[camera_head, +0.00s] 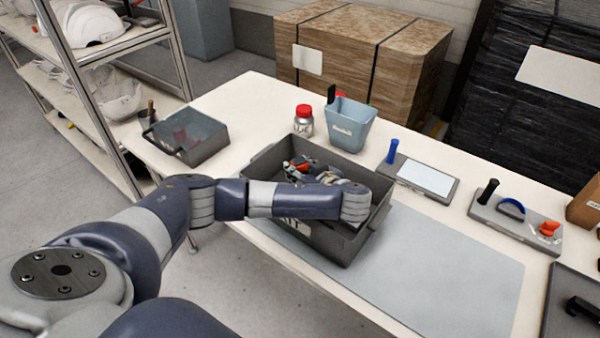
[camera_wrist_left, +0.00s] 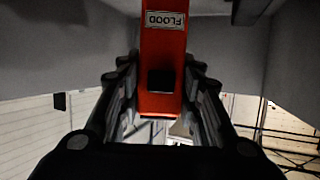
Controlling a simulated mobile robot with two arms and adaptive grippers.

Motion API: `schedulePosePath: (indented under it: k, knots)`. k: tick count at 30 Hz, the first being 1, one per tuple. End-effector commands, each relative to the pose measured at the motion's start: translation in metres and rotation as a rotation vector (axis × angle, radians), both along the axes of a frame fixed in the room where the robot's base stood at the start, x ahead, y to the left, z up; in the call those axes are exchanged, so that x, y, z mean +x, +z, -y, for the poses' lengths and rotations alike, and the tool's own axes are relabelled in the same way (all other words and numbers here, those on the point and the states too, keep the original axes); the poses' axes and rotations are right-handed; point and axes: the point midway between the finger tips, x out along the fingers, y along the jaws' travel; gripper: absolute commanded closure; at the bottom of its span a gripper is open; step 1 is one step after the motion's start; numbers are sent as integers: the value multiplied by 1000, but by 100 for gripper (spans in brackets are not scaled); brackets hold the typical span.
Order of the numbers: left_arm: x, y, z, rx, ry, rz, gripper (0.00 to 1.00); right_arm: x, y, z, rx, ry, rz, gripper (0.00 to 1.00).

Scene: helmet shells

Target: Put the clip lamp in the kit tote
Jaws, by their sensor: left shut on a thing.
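The kit tote (camera_head: 335,247) is a dark grey open box with a white label on its front wall, standing on the table. My left gripper (camera_head: 300,172) reaches over its front and side walls and is down inside it. In the left wrist view the gripper (camera_wrist_left: 160,80) has its fingers on both sides of an orange-red body marked FLOOD, the clip lamp (camera_wrist_left: 163,45). Only a small orange part of the lamp (camera_head: 303,164) shows in the head view. The tote's floor is mostly hidden by my arm. My right gripper is not in view.
A light blue bin (camera_head: 350,125) and a red-capped jar (camera_head: 303,120) stand behind the tote. Flat grey holders (camera_head: 420,180) with tools lie at right. A pale mat (camera_head: 440,270) lies clear in front.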

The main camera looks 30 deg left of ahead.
Motion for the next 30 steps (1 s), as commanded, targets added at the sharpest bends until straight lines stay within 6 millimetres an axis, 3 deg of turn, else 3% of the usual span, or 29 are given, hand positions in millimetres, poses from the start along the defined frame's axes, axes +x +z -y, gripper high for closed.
schedulePosePath:
  k: [4, 15, 16, 18, 30]
  knots:
    - [0, -12, 0, -1, -1, 1, 93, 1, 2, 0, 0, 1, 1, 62]
    - [0, -18, 1, -1, 0, 2, 93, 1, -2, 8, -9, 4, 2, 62]
    - [0, -16, 0, -1, 0, 2, 61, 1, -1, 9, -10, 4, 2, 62]
    - [0, -16, 0, -1, 0, 2, 47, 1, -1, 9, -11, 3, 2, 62]
    - [1, -10, 0, 0, -1, 2, 47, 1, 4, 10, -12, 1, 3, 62]
